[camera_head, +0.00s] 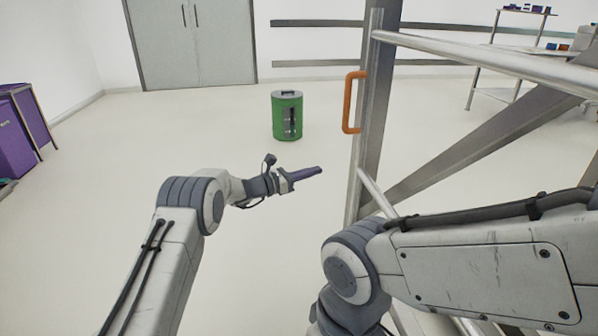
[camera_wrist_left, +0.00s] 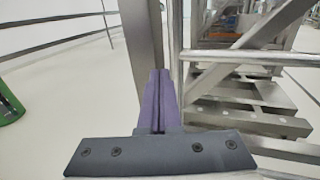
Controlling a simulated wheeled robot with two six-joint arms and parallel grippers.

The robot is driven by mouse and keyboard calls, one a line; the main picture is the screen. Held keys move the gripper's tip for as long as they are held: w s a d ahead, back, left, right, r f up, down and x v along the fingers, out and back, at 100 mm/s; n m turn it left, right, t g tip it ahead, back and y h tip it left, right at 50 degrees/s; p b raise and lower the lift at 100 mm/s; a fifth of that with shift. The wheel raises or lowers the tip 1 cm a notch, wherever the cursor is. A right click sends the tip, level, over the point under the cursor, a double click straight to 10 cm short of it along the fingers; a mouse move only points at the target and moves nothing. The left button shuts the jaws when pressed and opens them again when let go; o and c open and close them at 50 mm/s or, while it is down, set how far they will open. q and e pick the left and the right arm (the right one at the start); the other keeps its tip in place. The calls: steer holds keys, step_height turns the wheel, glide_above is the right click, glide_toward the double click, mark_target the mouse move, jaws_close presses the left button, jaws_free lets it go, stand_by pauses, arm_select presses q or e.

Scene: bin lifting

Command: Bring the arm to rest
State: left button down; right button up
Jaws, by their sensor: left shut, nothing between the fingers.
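My left arm reaches in from the left in the head view, bent at the elbow. Its gripper (camera_head: 318,171) points right towards the metal frame. Its purple fingers are together and empty, also in the left wrist view (camera_wrist_left: 158,76). My right arm crosses the lower right of the head view. Its gripper is out of the picture.
A green bin (camera_head: 287,116) stands on the open floor ahead. A metal post (camera_head: 372,120) with an orange handle (camera_head: 352,102) and rails rises right of my left gripper. Metal steps (camera_wrist_left: 245,115) show in the wrist view. Purple containers (camera_head: 14,140) stand at the far left.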

arm_select(q)
steer(key=s+a+f+m+g+y, duration=0.2)
steer(key=s+a+m+y, duration=0.45)
steer(key=s, duration=0.65)
steer(key=s+a+f+m+g+y, duration=0.15)
steer(key=s+a+m+y, duration=0.25)
steer(key=s+a+m, duration=0.75)
steer(key=s+a+f+m+g+y, duration=0.2)
steer(key=s+a+m+y, duration=0.35)
steer(key=s, duration=0.85)
steer(key=s+d+r+m+g+h, duration=0.1)
steer(key=s+d+r+m, duration=0.25)
steer(key=s+d, duration=0.3)
steer(key=s+d+r+m+g, duration=0.2)
steer(key=s+d+r+m, duration=0.15)
steer(key=s+d, duration=0.35)
step_height(320, 180, up, 32)
steer(key=p, duration=3.3)
steer(key=shift+s+a+r+p, duration=0.25)
steer(key=shift+s+a+p, duration=0.1)
steer(key=shift+s+a, duration=0.05)
